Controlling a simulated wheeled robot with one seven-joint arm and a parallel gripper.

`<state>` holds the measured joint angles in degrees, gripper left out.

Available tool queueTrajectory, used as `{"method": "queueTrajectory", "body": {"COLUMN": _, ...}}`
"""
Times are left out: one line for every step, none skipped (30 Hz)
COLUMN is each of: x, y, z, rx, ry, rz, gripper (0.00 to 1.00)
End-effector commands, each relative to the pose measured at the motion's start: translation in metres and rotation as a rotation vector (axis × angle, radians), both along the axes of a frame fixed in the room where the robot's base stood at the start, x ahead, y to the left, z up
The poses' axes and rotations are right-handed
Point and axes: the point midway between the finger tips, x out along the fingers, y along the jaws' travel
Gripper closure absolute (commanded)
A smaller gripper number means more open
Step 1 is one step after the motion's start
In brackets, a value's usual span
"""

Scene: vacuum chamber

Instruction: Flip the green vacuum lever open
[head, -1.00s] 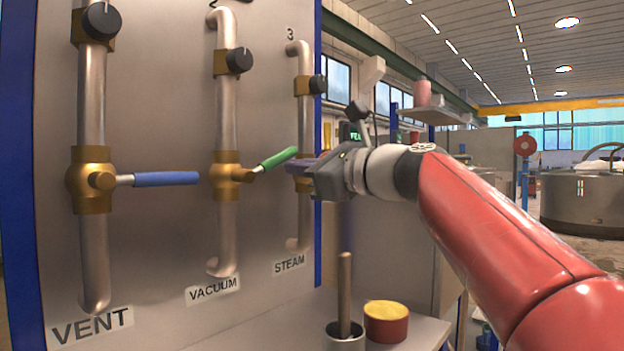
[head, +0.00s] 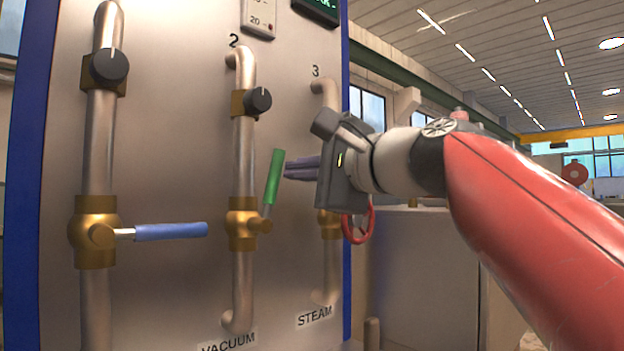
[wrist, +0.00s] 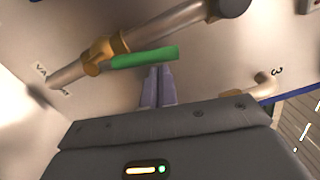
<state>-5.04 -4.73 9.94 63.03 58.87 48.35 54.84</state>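The green vacuum lever (head: 274,177) is on the brass valve (head: 242,224) of the middle pipe, above the VACUUM label (head: 229,344). It stands nearly upright, tilted slightly right at the top. In the wrist view the green lever (wrist: 146,58) lies across the picture just beyond the fingertips. My gripper (head: 288,169) is to the right of the lever, its fingers pointing left at the handle. In the wrist view my gripper's fingers (wrist: 158,72) are together with nothing between them. The tips are at or very near the handle; I cannot tell if they touch.
The blue VENT lever (head: 170,231) points right, level, on the left pipe. A black knob (head: 258,101) sits above the vacuum valve. The STEAM pipe (head: 325,277) with a red handle (head: 359,224) is partly behind my gripper. Bare panel lies between the pipes.

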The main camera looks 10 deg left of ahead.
Motion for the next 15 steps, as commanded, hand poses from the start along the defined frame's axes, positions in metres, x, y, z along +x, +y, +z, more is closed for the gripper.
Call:
{"method": "queueTrajectory", "body": {"x": -0.004, "y": 0.003, "z": 0.002, "rx": -0.019, "ry": -0.026, "rz": 0.006, "gripper": 1.00}}
{"method": "queueTrajectory", "body": {"x": -0.005, "y": 0.004, "z": 0.003, "rx": -0.032, "ry": -0.042, "rz": 0.005, "gripper": 1.00}}
{"method": "queueTrajectory", "body": {"x": -0.007, "y": 0.006, "z": 0.003, "rx": -0.049, "ry": -0.062, "rz": 0.005, "gripper": 1.00}}
{"method": "queueTrajectory", "body": {"x": -0.008, "y": 0.007, "z": 0.004, "rx": -0.060, "ry": -0.077, "rz": 0.006, "gripper": 1.00}}
{"method": "queueTrajectory", "body": {"x": -0.009, "y": 0.008, "z": 0.004, "rx": -0.069, "ry": -0.089, "rz": 0.006, "gripper": 1.00}}
{"method": "queueTrajectory", "body": {"x": -0.010, "y": 0.009, "z": 0.005, "rx": -0.083, "ry": -0.106, "rz": 0.006, "gripper": 1.00}}
{"method": "queueTrajectory", "body": {"x": -0.011, "y": 0.009, "z": 0.005, "rx": -0.091, "ry": -0.117, "rz": 0.005, "gripper": 1.00}}
{"method": "queueTrajectory", "body": {"x": -0.012, "y": 0.010, "z": 0.005, "rx": -0.099, "ry": -0.127, "rz": 0.005, "gripper": 1.00}}
{"method": "queueTrajectory", "body": {"x": -0.012, "y": 0.010, "z": 0.006, "rx": -0.109, "ry": -0.139, "rz": 0.005, "gripper": 1.00}}
{"method": "queueTrajectory", "body": {"x": -0.013, "y": 0.011, "z": 0.006, "rx": -0.116, "ry": -0.147, "rz": 0.005, "gripper": 1.00}}
{"method": "queueTrajectory", "body": {"x": -0.014, "y": 0.011, "z": 0.006, "rx": -0.121, "ry": -0.154, "rz": 0.005, "gripper": 1.00}}
{"method": "queueTrajectory", "body": {"x": -0.014, "y": 0.012, "z": 0.006, "rx": -0.128, "ry": -0.163, "rz": 0.005, "gripper": 1.00}}
{"method": "queueTrajectory", "body": {"x": -0.015, "y": 0.012, "z": 0.006, "rx": -0.133, "ry": -0.169, "rz": 0.005, "gripper": 1.00}}
{"method": "queueTrajectory", "body": {"x": -0.015, "y": 0.013, "z": 0.006, "rx": -0.136, "ry": -0.174, "rz": 0.005, "gripper": 1.00}}
{"method": "queueTrajectory", "body": {"x": -0.016, "y": 0.013, "z": 0.007, "rx": -0.141, "ry": -0.179, "rz": 0.005, "gripper": 1.00}}
